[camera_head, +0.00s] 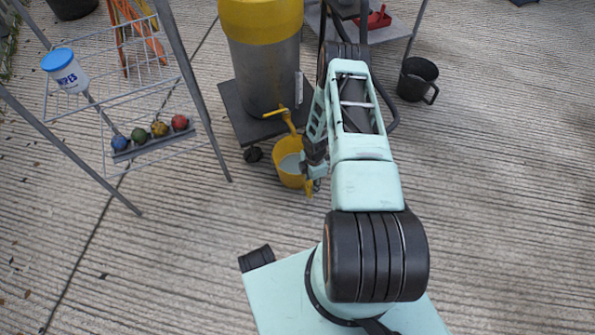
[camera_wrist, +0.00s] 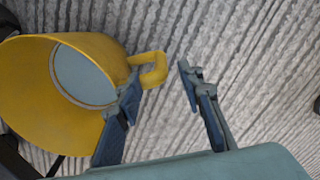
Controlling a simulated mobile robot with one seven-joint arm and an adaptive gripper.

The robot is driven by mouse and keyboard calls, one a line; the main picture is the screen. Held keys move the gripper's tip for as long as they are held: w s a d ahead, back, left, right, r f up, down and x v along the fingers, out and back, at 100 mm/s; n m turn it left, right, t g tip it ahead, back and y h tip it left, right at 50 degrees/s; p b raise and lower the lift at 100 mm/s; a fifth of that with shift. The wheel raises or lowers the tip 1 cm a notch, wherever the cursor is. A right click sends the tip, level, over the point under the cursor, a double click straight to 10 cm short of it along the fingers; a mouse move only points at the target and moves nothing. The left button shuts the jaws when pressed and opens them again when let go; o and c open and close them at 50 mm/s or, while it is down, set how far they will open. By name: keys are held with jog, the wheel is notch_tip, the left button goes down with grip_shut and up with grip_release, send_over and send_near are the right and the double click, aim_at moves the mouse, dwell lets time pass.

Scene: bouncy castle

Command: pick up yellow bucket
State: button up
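The yellow bucket (camera_head: 286,177) stands on the grooved ground in the head view, below the yellow tap of a large drum. My gripper (camera_head: 315,178) is beside its right side and partly hides it. In the wrist view the bucket (camera_wrist: 40,95) fills the left, its mouth and pale inside showing, with a loop handle on its right. My gripper (camera_wrist: 158,80) is open there. The left finger overlaps the bucket's rim, and the right finger stands apart over bare ground. The handle is close to the left fingertip; I cannot tell whether they touch.
The grey drum with yellow top (camera_head: 263,70) stands on a low dark platform (camera_head: 236,112) behind the bucket. A wire rack (camera_head: 125,85) with coloured balls and a white tub (camera_head: 66,72) is at left. A black mug (camera_head: 416,80) stands at right.

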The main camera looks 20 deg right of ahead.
aim_at(311, 188)
notch_tip(311, 188, down, 5)
jog(key=shift+a+f+b, duration=0.1)
jog(key=shift+f+b, duration=0.1)
jog(key=shift+b, duration=0.95)
jog(key=shift+r, duration=0.1)
grip_shut()
